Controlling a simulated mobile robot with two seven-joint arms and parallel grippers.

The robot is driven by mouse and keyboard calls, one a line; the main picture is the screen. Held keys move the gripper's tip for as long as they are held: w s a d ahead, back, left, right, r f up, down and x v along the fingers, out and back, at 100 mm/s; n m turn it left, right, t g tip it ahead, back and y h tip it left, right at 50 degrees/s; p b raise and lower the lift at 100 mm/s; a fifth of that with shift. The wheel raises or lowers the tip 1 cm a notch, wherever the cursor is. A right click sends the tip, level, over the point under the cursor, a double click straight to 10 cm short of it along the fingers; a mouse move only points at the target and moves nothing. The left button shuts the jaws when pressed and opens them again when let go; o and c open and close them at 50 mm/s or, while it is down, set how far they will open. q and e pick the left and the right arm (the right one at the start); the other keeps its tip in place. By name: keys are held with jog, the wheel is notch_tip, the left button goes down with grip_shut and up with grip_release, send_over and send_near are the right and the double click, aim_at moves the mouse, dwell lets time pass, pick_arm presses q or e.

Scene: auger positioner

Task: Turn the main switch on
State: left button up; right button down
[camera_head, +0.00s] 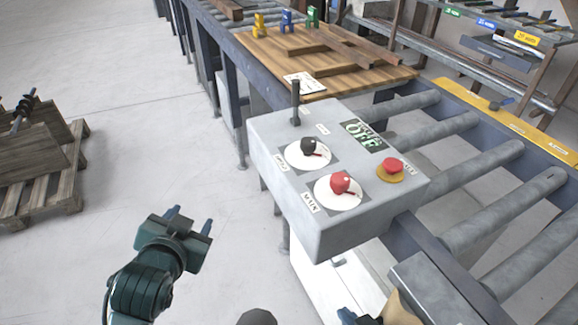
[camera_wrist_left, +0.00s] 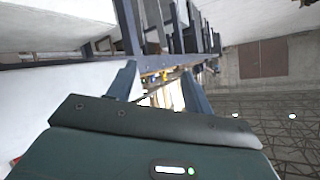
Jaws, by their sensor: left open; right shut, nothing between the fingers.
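The grey control box (camera_head: 290,215) stands at the centre of the head view. Its main switch (camera_head: 340,184) is a red knob on a white dial, beside a label reading MAIN. A dark panel (camera_head: 363,136) on the box reads OFF. My left gripper (camera_head: 190,219) is open and empty, left of the box and apart from it. Its two fingers also show apart in the left wrist view (camera_wrist_left: 159,88), where the switch is not seen. My right gripper (camera_head: 360,316) shows only in part at the bottom edge, below the box; it is shut and empty.
A black knob (camera_head: 309,147), a red button (camera_head: 390,168) on a yellow base and a dark upright lever (camera_head: 295,103) are also on the box. A roller conveyor (camera_head: 470,170) runs at the right. Wooden crates (camera_head: 35,165) stand far left. The floor between is clear.

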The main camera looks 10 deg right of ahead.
pick_arm(q)
jog(key=w+d+r+m+t+h, duration=0.45)
jog(key=d+r+m, duration=0.2)
jog(key=r, duration=0.45)
jog(key=w+d+r+m+t+h, duration=0.3)
jog(key=d+r+m+h, duration=0.4)
jog(key=r, duration=0.5)
jog(key=s+d+r+m+g+h, duration=0.5)
jog(key=d+m+g, duration=0.4)
jog(key=m, duration=0.4)
jog(key=s+d+r+m+g+h, duration=0.35)
jog(key=d+m+g+h, duration=0.25)
jog(key=m+g, duration=0.6)
jog(key=m+g+y, duration=0.1)
jog(key=m+y, duration=1.4)
jog(key=y, duration=0.4)
send_near(340, 177)
jog(key=shift+n, duration=0.25)
jog(key=p+x, duration=0.3)
jog(key=x, duration=0.5)
jog(key=shift+s+d+f, duration=0.1)
jog(key=shift+d+f, duration=0.1)
jog(key=shift+f, duration=0.1)
